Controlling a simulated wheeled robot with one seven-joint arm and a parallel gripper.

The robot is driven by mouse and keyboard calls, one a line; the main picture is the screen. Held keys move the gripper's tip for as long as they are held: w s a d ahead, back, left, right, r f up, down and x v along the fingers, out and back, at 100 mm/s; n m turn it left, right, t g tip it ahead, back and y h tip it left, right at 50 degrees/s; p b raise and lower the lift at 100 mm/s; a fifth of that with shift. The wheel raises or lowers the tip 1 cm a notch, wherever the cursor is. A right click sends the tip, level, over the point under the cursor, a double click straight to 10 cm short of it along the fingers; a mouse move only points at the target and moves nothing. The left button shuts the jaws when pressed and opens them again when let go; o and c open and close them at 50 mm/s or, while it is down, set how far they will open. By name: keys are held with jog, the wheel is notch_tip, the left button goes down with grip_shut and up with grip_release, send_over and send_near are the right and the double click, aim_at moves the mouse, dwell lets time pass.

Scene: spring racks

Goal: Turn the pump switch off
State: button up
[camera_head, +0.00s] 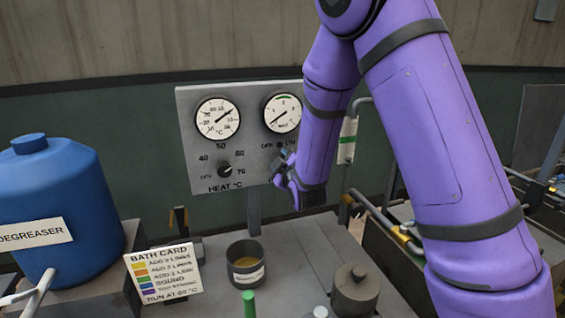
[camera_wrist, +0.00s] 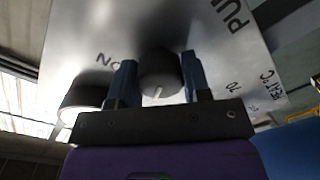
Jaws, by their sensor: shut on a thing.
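The pump switch is a dark round knob (camera_wrist: 158,70) on the grey control panel (camera_wrist: 85,35), with a pale pointer mark on the side toward my gripper's base in the wrist view. My gripper (camera_wrist: 158,75) has its two blue-grey fingers on either side of the knob, shut on it. The "ON" lettering is upside down to the left of the knob, and part of the pump label is at upper right. In the head view my gripper (camera_head: 284,168) is at the lower right of the panel (camera_head: 190,112) and hides the knob.
A heat knob (camera_head: 225,170) and two gauges (camera_head: 217,118) (camera_head: 282,112) share the panel. Below are a blue degreaser jug (camera_head: 45,195), a bath card (camera_head: 163,273), a grey cup (camera_head: 245,277) and a lidded pot (camera_head: 354,290). Pipes (camera_head: 385,222) run right of my gripper.

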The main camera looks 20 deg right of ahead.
jog(key=shift+f+n, duration=0.1)
jog(key=shift+n, duration=0.5)
jog(key=o, duration=0.9)
jog(key=shift+s, duration=0.15)
